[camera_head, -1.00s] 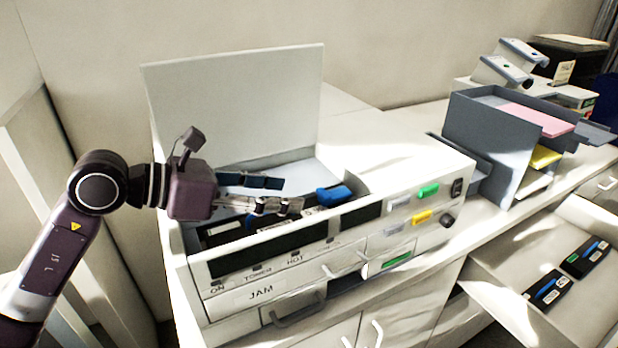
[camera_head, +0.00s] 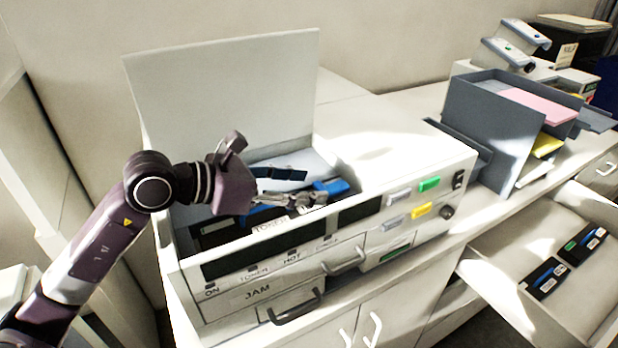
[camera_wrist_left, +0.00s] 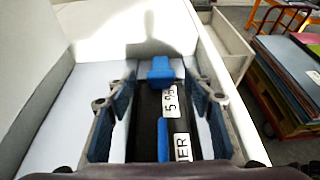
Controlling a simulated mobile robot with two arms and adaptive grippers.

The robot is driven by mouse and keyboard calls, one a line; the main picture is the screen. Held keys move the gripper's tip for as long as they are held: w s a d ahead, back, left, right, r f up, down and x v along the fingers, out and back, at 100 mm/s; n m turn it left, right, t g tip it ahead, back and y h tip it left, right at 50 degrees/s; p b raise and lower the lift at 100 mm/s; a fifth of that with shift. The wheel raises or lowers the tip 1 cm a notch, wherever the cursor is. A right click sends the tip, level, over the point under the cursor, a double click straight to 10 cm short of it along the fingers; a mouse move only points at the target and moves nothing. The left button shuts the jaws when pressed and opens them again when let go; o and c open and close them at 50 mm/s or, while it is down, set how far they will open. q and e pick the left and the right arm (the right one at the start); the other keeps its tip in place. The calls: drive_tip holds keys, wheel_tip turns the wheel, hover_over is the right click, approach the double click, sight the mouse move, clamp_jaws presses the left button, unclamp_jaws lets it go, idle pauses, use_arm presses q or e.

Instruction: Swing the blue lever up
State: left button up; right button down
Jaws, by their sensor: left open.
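The open machine (camera_head: 390,165) is a white box with a raised lid. A blue lever (camera_head: 334,186) stands at the right end of its bay; it also shows in the left wrist view (camera_wrist_left: 161,72), at the far end of a black cartridge (camera_wrist_left: 148,118) with white labels and a blue strip. My left gripper (camera_head: 306,187) is open inside the bay. In the left wrist view its fingers lie on either side of the cartridge, with the blue lever ahead, between and slightly beyond the fingertips. I cannot tell whether they touch anything. My right gripper is not in view.
The raised lid (camera_head: 225,105) stands behind the bay, and the front wall carries small labels. Green and yellow buttons sit to the right. A grey paper tray unit (camera_head: 490,130) stands further right. An open drawer (camera_head: 515,300) at the lower right holds black cartridges.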

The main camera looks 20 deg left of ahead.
use_arm(q)
drive_tip(key=shift+w+d+f, duration=0.3)
drive_tip(key=shift+w+d, duration=0.15)
drive_tip(key=shift+r, duration=0.1)
drive_tip(key=c, duration=1.2)
